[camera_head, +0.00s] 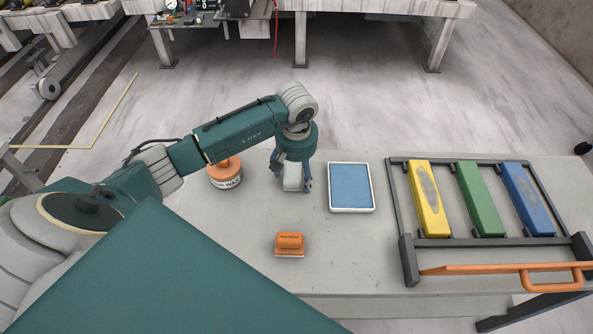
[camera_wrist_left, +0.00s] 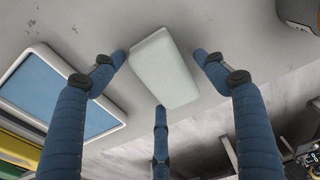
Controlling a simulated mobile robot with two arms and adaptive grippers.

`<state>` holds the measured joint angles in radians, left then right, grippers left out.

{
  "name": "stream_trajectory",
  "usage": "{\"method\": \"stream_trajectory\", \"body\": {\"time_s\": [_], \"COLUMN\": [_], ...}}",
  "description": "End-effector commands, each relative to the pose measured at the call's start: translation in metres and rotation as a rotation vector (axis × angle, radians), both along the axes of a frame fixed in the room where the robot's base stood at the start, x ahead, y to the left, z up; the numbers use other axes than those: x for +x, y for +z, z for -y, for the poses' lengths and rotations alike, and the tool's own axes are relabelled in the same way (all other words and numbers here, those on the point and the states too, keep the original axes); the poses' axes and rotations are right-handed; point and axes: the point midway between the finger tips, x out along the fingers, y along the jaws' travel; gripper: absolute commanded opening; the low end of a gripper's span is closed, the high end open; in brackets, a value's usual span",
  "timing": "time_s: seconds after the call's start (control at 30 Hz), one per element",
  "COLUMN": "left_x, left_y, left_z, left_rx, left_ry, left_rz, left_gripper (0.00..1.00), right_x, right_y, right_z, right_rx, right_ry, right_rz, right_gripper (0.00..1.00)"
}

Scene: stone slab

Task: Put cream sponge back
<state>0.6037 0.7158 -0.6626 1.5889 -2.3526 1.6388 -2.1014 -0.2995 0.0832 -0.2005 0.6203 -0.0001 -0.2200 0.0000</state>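The cream sponge (camera_head: 292,180) is a pale block on the stone slab, left of the blue tray. In the left wrist view the cream sponge (camera_wrist_left: 163,68) lies between three blue fingers. My left gripper (camera_head: 293,172) is over it, pointing down, with its fingers spread around it. In the left wrist view my left gripper (camera_wrist_left: 160,75) looks open, with a gap between the right finger and the sponge; contact at the left finger is unclear. The blue tray (camera_head: 374,190) with a white rim lies flat just right of the gripper. My right gripper is not in view.
A round orange-and-white tin (camera_head: 226,181) stands left of the gripper, close under my arm. An orange-handled block (camera_head: 290,244) sits nearer the front edge. A dark rack (camera_head: 396,215) holds yellow, green and blue bars at right. The slab between the tray and front edge is clear.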

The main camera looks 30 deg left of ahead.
Motion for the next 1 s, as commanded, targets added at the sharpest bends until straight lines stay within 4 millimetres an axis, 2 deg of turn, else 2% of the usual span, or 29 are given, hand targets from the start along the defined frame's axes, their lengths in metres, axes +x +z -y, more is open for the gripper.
{"method": "stream_trajectory", "body": {"time_s": [0.2,0.27,0.7,0.83,1.0], "left_x": [-0.001,0.001,-0.009,-0.011,-0.013], "left_y": [0.006,0.010,0.097,0.113,0.122], "left_z": [0.001,0.000,0.006,0.008,0.008], "left_rx": [-0.001,0.000,0.002,0.000,0.000], "left_ry": [0.000,-0.001,0.000,-0.001,0.000], "left_rz": [-0.002,0.004,0.005,0.001,-0.001], "left_gripper": [0.73,0.73,0.73,0.73,0.73], "right_x": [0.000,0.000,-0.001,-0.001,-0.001], "right_y": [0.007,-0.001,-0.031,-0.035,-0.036], "right_z": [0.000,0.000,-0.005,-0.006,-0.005], "right_rx": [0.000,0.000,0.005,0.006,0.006], "right_ry": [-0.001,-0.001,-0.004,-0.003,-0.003], "right_rz": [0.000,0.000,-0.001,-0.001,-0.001], "right_gripper": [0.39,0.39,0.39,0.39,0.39]}}
